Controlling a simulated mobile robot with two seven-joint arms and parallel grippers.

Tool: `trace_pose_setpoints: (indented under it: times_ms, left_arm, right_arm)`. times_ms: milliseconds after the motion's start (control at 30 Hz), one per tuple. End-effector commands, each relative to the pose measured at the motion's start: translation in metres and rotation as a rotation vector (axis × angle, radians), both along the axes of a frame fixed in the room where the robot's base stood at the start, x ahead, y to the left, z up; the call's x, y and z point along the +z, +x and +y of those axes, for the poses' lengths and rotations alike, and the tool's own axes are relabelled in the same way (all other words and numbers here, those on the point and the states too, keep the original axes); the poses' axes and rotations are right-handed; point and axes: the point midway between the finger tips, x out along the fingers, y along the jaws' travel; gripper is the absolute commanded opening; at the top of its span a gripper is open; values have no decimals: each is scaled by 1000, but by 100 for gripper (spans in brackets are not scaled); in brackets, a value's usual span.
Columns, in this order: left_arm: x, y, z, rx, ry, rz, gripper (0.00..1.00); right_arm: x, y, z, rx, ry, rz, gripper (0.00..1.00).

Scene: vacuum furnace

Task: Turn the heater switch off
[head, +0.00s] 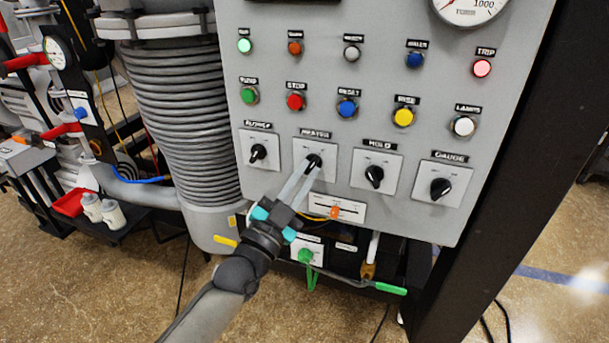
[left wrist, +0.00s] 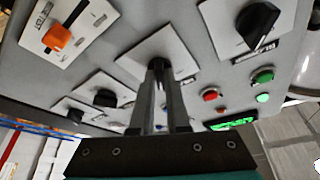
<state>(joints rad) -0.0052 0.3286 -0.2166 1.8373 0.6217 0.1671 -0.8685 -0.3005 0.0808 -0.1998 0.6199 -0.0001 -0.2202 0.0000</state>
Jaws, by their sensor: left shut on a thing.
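The heater switch (head: 314,160) is a black rotary knob on a white plate, second from the left in the knob row of the grey panel (head: 295,215). My left gripper (head: 308,168) reaches up to it from below, with its two pale fingers shut on the knob. In the left wrist view the heater switch (left wrist: 160,66) sits between the fingertips, and the fingers hide much of it. The exact angle of its pointer cannot be told. My right gripper is not in view.
Other black knobs flank it: one at the left (head: 258,152), the hold knob (head: 374,176) and the gauge knob (head: 440,187). An orange slider (head: 335,212) lies just below right. Rows of coloured buttons and lamps sit above. A ribbed column (head: 185,110) stands left of the panel.

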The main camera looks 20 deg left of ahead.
Motion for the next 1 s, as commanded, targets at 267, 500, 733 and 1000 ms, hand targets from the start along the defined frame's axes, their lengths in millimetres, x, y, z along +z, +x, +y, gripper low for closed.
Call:
trace_pose_setpoints:
  times_ms: [267,500,733,1000]
  left_arm:
    - [0,0,0,0,0,0,0]
    - [0,0,0,1,-14,1,0]
    - [0,0,-2,1,-107,5,0]
    - [0,0,-4,0,-331,13,0]
  right_arm:
    - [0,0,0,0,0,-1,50]
    - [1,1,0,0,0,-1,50]
    - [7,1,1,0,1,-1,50]
    - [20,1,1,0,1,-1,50]
